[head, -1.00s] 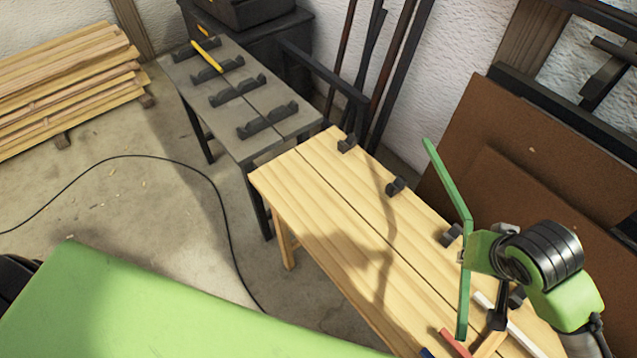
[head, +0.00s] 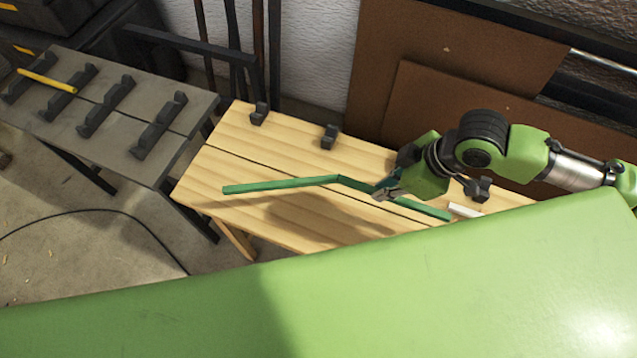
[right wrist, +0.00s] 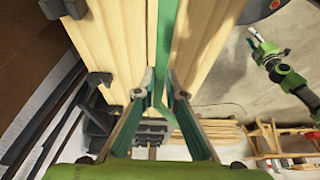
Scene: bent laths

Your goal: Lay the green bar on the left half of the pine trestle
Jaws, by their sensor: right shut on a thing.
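The green bar (head: 285,185) is a long, thin lath with a bend near its middle. My right gripper (head: 386,192) is shut on it to the right of the bend. The bar lies roughly level, lengthwise over the pine trestle (head: 235,140), its left end over the left half. A shadow on the boards suggests it is above the top. In the right wrist view the bar (right wrist: 168,35) runs between the right gripper's fingers (right wrist: 165,85). My left gripper (right wrist: 257,38) shows small at the right of that view; its jaws are too small to read.
Black notched blocks (head: 330,136) line the trestle's far edge. A white bar (head: 466,210) lies at its right. A grey trestle (head: 60,125) at the left bears black racks and a yellow bar (head: 47,81). Brown boards (head: 455,120) lean behind. The trestle's left boards look clear.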

